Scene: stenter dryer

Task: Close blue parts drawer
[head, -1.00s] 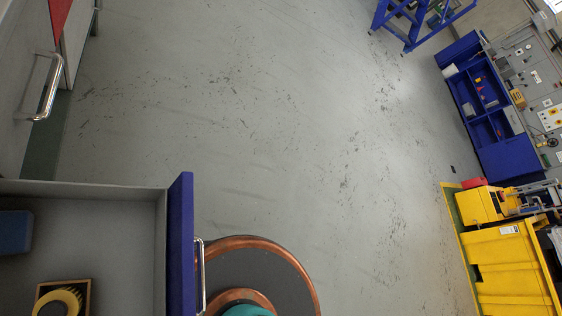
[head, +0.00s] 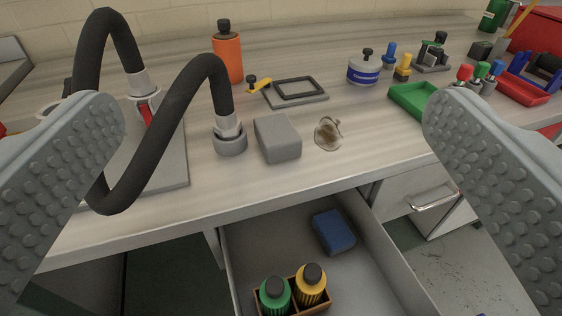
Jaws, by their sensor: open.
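The parts drawer (head: 390,262) stands open below the front edge of the workbench. Its grey inside shows, with a blue block (head: 334,232) and a wooden box holding a green bottle (head: 275,296) and a yellow bottle (head: 311,285). The drawer's front panel and handle are mostly or wholly below the picture, so I cannot see them clearly. My gripper (head: 275,118) is open and empty, with its two ribbed grey fingers wide apart at the left and right. The fingers appear in front of the benchtop, and I see no contact with the drawer.
The benchtop (head: 200,203) carries a black hose (head: 165,130), a grey block (head: 278,138), an orange bottle (head: 227,58), a green tray (head: 415,101) and several small items. A closed drawer with a metal handle (head: 433,199) is at the right. Floor shows at lower right.

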